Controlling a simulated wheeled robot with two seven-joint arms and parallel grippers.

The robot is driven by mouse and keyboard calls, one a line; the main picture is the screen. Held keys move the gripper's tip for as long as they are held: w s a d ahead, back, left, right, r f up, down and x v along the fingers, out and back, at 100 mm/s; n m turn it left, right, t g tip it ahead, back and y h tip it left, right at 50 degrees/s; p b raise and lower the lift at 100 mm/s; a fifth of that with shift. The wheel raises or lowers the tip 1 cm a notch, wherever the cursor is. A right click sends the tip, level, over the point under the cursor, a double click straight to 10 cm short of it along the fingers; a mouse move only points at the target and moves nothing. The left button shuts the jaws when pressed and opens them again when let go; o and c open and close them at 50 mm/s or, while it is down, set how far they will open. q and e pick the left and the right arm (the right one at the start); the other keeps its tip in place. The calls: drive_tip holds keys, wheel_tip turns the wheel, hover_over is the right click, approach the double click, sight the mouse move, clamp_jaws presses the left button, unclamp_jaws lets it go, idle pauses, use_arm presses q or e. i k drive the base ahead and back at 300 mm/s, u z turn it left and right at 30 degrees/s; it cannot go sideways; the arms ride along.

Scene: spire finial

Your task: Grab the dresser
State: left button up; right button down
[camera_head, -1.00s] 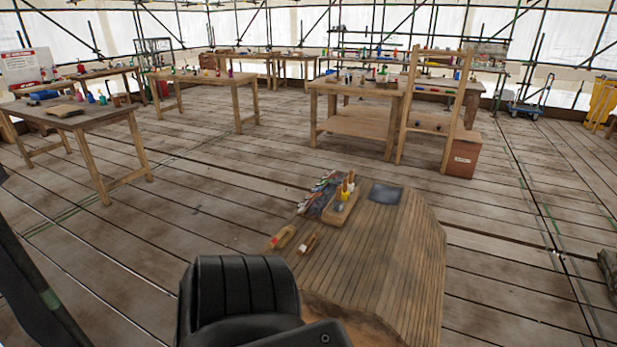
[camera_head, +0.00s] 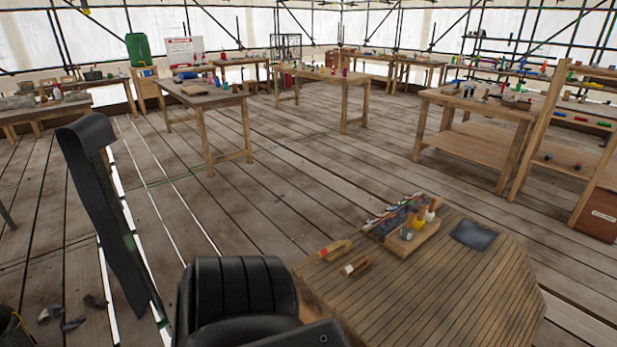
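No tool in the camera_head view can be told as the dresser for sure. Two small wooden tools lie at the near left edge of the slatted wooden spire top (camera_head: 440,285): one with a red end (camera_head: 336,250) and one with a pale end (camera_head: 356,267). A wooden tray (camera_head: 416,240) beside them holds several upright handled tools and a yellow item. A row of slim tools (camera_head: 385,218) lies along its left side. A dark grey flat sheet (camera_head: 474,235) lies to its right. Neither of my grippers is in view.
A dark strip (camera_head: 110,220) hangs at left near pale rails. Dark scraps (camera_head: 72,323) lie on the plank floor. Workbenches (camera_head: 215,97) (camera_head: 490,110) stand behind, with a wooden rack (camera_head: 535,130) at right. The floor between spire and benches is clear.

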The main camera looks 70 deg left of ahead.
sight(332, 253)
drive_tip(key=u, duration=0.6)
drive_tip(key=i, duration=0.55)
drive_tip(key=u, duration=0.6)
